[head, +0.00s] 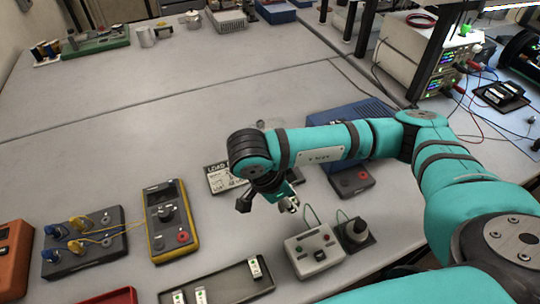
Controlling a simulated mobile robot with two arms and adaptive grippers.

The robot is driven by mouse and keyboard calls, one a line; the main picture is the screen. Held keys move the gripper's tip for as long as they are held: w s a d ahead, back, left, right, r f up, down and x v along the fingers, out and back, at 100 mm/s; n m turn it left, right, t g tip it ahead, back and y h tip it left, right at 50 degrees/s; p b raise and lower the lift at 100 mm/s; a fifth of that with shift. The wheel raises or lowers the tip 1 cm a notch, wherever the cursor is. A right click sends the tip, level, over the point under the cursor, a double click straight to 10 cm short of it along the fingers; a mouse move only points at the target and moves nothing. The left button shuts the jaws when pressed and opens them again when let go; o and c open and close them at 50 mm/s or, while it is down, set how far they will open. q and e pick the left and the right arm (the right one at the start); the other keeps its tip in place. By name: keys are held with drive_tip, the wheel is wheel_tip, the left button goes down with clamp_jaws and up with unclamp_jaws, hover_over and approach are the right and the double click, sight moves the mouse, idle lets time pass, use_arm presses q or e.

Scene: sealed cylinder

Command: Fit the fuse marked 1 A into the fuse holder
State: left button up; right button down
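A dark tray (231,284) at the bottom centre holds small white-labelled pieces that look like fuses. One (257,267) stands at its right end and two more (200,296) are at its lower left. Their markings are too small to read. A light grey box (315,249) right of the tray has small fittings on top and may be the fuse holder; I cannot tell. My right gripper (290,203) hangs above the table, behind and left of that box, apart from it. Its fingers are small and partly hidden by the wrist. My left gripper is not in view.
A yellow multimeter (166,220) and a dark board with yellow leads (84,243) lie on the left. A black knob unit (355,233) sits beside the grey box. A blue case (352,113) and power supplies (428,52) stand behind my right arm.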

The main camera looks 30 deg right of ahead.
drive_tip(key=w+d+p, duration=0.1)
drive_tip(key=w, duration=0.2)
drive_tip(key=w+d+p, duration=0.1)
drive_tip(key=w, duration=0.2)
drive_tip(key=w+d+p, duration=0.1)
drive_tip(key=w, duration=0.2)
drive_tip(key=shift+w+d+f+p, duration=0.15)
drive_tip(key=shift+w+p, duration=0.2)
drive_tip(key=shift+w, duration=0.05)
drive_tip(key=w, duration=0.1)
drive_tip(key=w+d, duration=0.1)
drive_tip(key=w, duration=0.1)
drive_tip(key=w+f+p, duration=0.1)
drive_tip(key=shift+w+d, duration=0.15)
drive_tip(key=shift+w, duration=0.15)
drive_tip(key=shift+f+p, duration=0.35)
drive_tip(key=shift+p, duration=0.1)
wheel_tip(320, 180, down, 2)
drive_tip(key=shift+s+f+p, duration=0.1)
drive_tip(key=shift+p, duration=0.55)
drive_tip(key=shift+f, duration=0.35)
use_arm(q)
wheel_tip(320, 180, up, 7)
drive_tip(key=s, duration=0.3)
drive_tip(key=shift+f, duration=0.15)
